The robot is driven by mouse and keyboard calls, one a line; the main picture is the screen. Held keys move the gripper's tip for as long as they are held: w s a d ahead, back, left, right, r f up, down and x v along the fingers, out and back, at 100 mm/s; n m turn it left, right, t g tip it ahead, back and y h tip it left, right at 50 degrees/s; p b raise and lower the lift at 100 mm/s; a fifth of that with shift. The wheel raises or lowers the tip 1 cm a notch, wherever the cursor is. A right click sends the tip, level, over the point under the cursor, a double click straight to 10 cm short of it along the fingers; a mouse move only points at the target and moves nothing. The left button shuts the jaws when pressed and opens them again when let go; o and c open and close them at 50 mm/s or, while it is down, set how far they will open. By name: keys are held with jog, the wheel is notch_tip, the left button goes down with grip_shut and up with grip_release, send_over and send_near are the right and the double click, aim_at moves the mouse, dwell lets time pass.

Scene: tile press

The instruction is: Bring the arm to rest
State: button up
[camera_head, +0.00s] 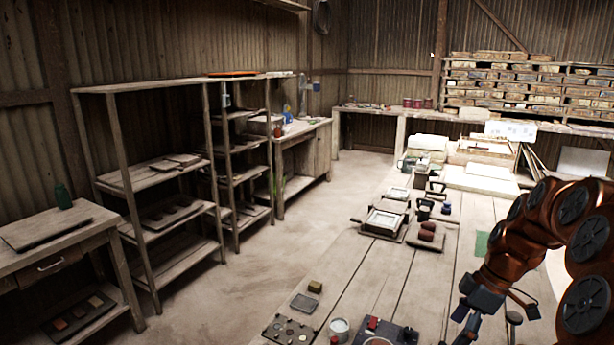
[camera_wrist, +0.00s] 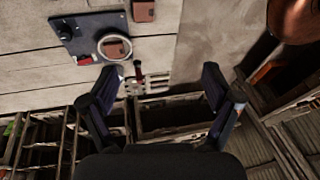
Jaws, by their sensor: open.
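My copper-coloured arm comes in from the right in the head view. My gripper (camera_head: 484,305) hangs at its end, over the right side of the long wooden worktable (camera_head: 376,275). In the wrist view my gripper (camera_wrist: 160,95) shows two dark fingers spread wide with nothing between them. The panel also shows in the head view (camera_head: 400,334) at the table's front. The fingers appear apart from the table.
A white cup (camera_head: 340,328) and a metal tray (camera_head: 289,331) are near the front. The floor (camera_head: 240,285) between is clear.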

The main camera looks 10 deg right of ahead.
jog(key=s+a+r+m+g+h+b, duration=0.1)
jog(key=s+a+m, duration=0.2)
jog(key=s+a, duration=0.55)
jog(key=s+a+m+g+h, duration=0.15)
jog(key=s+a+m, duration=0.35)
jog(key=a, duration=0.6)
jog(key=s+a+f+m+h+b, duration=0.1)
jog(key=s+a+f+m, duration=0.1)
jog(key=s, duration=0.8)
jog(key=shift+f+m, duration=0.35)
jog(key=shift+m, duration=0.25)
